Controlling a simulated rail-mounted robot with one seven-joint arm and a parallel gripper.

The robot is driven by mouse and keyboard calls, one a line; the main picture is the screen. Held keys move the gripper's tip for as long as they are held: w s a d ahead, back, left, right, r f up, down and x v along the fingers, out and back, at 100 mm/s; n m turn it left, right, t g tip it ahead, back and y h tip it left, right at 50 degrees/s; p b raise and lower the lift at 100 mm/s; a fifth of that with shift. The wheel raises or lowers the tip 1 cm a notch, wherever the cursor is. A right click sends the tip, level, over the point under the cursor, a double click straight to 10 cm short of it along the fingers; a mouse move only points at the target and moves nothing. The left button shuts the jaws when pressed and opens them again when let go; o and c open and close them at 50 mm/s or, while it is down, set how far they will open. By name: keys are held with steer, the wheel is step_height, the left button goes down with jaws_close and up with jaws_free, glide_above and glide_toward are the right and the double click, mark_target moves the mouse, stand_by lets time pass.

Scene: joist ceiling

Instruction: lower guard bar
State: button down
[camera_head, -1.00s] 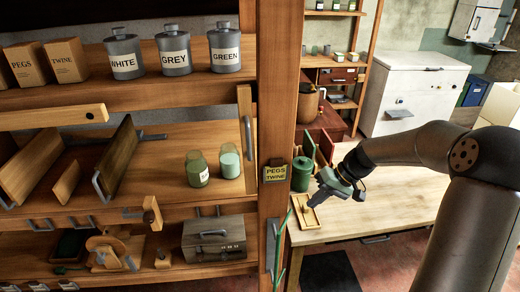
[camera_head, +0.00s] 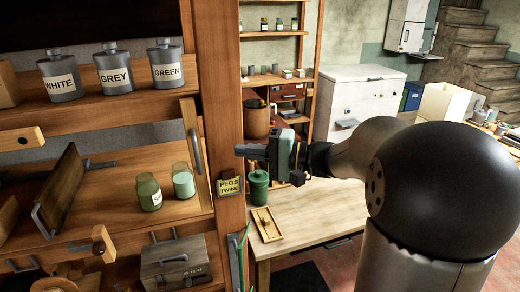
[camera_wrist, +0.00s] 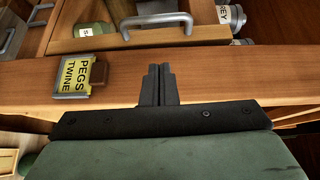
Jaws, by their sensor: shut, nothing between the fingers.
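A short upright wooden bar (camera_head: 191,135) with a grey metal handle (camera_head: 196,151) stands at the right end of the middle shelf, beside the wooden post; it looks like the guard bar. In the wrist view the bar (camera_wrist: 120,42) and its handle (camera_wrist: 157,19) cross the top, beyond the post. My gripper (camera_head: 240,150) is in front of the post, above the bench. In the wrist view my gripper (camera_wrist: 158,70) is shut and empty, its fingertips over the post and apart from the handle.
The post (camera_head: 222,110) carries a PEGS TWINE tag (camera_head: 230,186). Two glass jars (camera_head: 183,182) stand on the shelf left of the bar. A green canister (camera_head: 259,188) and a small tray (camera_head: 266,226) sit on the bench (camera_head: 325,218) below my gripper.

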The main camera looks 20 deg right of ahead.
mark_target(231, 149)
steer(key=p+x, duration=0.1)
steer(key=x, duration=0.2)
steer(key=shift+w+a+r, duration=0.1)
steer(key=shift+w+a, duration=0.05)
steer(key=shift+a, duration=0.25)
steer(key=a, duration=0.1)
steer(key=a+p, duration=0.1)
steer(key=shift+s+a, duration=0.25)
steer(key=shift+s, duration=0.05)
steer(key=shift+s+a+f, duration=0.2)
steer(key=shift+a+f, duration=0.05)
steer(key=shift+a, duration=0.4)
